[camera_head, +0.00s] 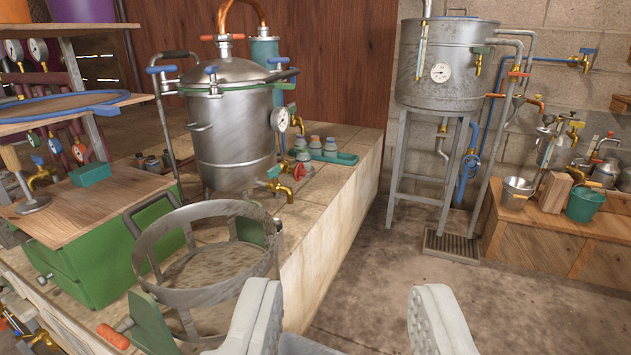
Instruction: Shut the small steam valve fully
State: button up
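My gripper (348,318) shows at the bottom of the view with its two pale fingers wide apart and nothing between them. It is well in front of the steel still pot (232,128), which stands on a tiled ledge. A brass tap with an orange-red handle (276,184) sits low on the pot's right side. I cannot tell which is the small steam valve, or whether any valve is open or shut.
A round metal basket frame (205,212) stands close in front, left of my gripper. The tiled ledge (335,215) runs along the middle. A steel tank (445,65) stands on legs at the right, beside a wooden bench (560,235). The floor (400,270) between is clear.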

aim_at(300, 172)
jog(key=l+u, duration=0.35)
jog(key=l, duration=0.65)
jog(key=l+u, duration=0.35)
jog(key=l, duration=0.65)
jog(key=i+l+u, duration=0.15)
jog(key=l, duration=0.25)
jog(key=i+l+u, duration=0.15)
jog(key=l, duration=0.25)
jog(key=i+l+u, duration=0.15)
jog(key=l, duration=0.25)
jog(key=i+l+u, duration=0.15)
jog(key=l, duration=0.3)
jog(key=i+l+u, duration=0.1)
jog(key=l, duration=0.4)
jog(key=i+l+u, duration=0.1)
jog(key=i+l, duration=0.25)
jog(key=i+l+u, duration=0.1)
jog(key=i+l, duration=0.2)
jog(key=l, duration=0.15)
jog(key=i+l+u, duration=0.1)
jog(key=i+l, duration=0.2)
jog(key=l, duration=0.1)
